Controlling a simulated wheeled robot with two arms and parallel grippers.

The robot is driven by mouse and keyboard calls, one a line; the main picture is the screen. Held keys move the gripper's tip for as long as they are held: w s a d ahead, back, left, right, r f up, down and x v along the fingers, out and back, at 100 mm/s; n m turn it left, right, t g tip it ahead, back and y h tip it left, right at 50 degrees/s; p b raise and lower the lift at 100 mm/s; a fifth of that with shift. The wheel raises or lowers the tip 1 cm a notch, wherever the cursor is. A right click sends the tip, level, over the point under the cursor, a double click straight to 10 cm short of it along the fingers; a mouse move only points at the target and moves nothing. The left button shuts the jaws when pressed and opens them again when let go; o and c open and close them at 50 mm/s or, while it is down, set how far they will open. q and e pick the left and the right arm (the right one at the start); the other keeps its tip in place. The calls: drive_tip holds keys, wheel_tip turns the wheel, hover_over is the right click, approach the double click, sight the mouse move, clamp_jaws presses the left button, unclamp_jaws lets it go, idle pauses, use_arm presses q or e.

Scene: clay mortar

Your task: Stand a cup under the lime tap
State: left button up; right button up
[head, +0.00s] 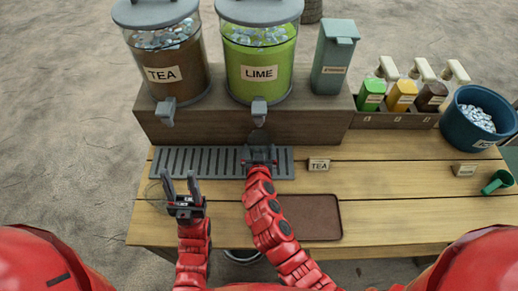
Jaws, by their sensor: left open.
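The lime dispenser (262,65) holds green liquid, and its grey tap (259,108) points down over the slatted drip tray (215,170). My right gripper (258,140) reaches over the tray just below and in front of the lime tap. Its fingers are seen end on, and I cannot tell if they hold anything. My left gripper (180,182) is open and empty, with fingers up at the tray's front left corner. A faint clear outline (153,194), perhaps a clear cup, shows just left of it. No other cup is plain to see.
The tea dispenser (175,70) stands left of the lime one. A brown mat (310,217) and a TEA sign (319,165) lie right of my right arm. A straw box (334,55), bottles (402,95), a blue ice tub (470,125) and a green scoop (497,182) are further right.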

drive_tip(key=shift+r+p, duration=0.3)
drive_tip(key=shift+p, duration=0.15)
drive_tip(key=shift+s+a+f+b, duration=0.1)
drive_tip(key=shift+s+f+b, duration=0.05)
drive_tip(key=shift+s+b, duration=0.2)
drive_tip(key=b+v, duration=0.2)
drive_tip(key=v, duration=0.9)
drive_tip(key=shift+r+b, duration=0.25)
drive_tip(key=shift+b, duration=0.15)
drive_tip(key=shift+s, duration=0.15)
